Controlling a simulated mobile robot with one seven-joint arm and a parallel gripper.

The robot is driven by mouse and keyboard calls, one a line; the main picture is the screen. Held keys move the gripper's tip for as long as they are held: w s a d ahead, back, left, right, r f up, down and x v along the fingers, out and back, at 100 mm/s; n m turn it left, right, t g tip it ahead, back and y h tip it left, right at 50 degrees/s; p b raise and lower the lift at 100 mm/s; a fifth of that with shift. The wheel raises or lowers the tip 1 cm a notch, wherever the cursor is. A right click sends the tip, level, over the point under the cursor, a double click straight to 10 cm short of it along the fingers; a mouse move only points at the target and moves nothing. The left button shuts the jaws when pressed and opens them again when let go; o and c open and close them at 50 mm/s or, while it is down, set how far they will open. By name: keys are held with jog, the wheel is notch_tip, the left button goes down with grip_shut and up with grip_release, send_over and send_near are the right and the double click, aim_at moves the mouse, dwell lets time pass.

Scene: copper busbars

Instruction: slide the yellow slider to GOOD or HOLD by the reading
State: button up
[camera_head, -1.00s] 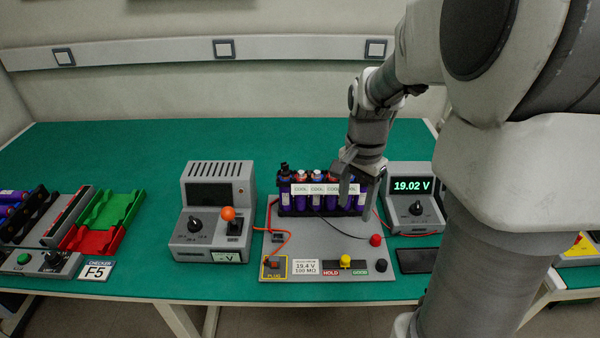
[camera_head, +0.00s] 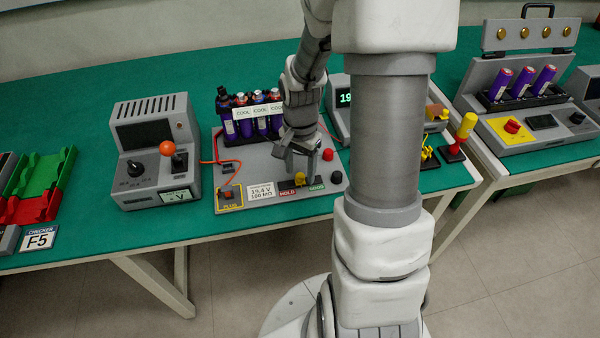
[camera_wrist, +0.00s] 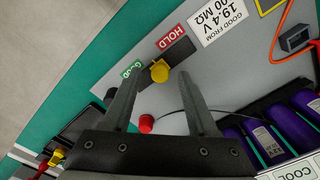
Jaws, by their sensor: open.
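The yellow slider (camera_head: 299,178) stands on the grey test board (camera_head: 262,160), about midway between the red HOLD label (camera_head: 287,193) and the green GOOD label (camera_head: 317,188). The wrist view also shows the slider (camera_wrist: 160,70) on its dark slot. My gripper (camera_head: 284,152) is open and empty above the board; in the wrist view its fingertips appear either side of the slider, with their height above it unclear. The meter display (camera_head: 346,98) shows "19", the rest hidden by my arm; it read 19.02 V earlier. The board's plate (camera_wrist: 220,18) reads "GOOD FROM 19.4 V 100 MΩ".
Purple cells (camera_head: 246,127) marked COOL stand in a rack behind the slider. A red knob (camera_head: 328,154) and a black knob (camera_head: 336,177) are near it. A grey unit with an orange-topped lever (camera_head: 167,148) stands left, its orange cable running to the board.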

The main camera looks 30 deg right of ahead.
jog(key=shift+f, duration=0.35)
grip_shut()
dwell(1.2)
